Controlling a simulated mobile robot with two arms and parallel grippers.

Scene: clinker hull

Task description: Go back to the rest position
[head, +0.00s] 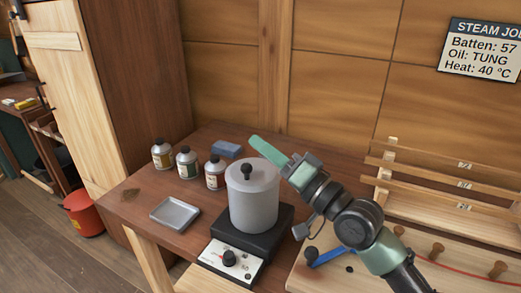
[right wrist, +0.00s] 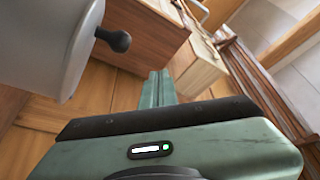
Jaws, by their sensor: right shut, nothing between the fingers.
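My right gripper (head: 268,150) reaches in from the lower right in the head view, with its green fingers shut and empty. The fingers are above and behind the lidded grey pot (head: 254,205), close to its black lid knob; whether they touch the pot cannot be told. In the right wrist view the shut fingers (right wrist: 158,88) point away, and the pot (right wrist: 45,40) with its black knob is at the upper left. My left gripper is not in view.
The pot stands on a black hotplate (head: 232,260) with a dial. Several labelled bottles (head: 188,162), a blue block (head: 227,149) and a metal tray (head: 175,214) are on the wooden bench. A wooden rack (head: 440,185) and a pegged board (head: 450,262) are at right.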

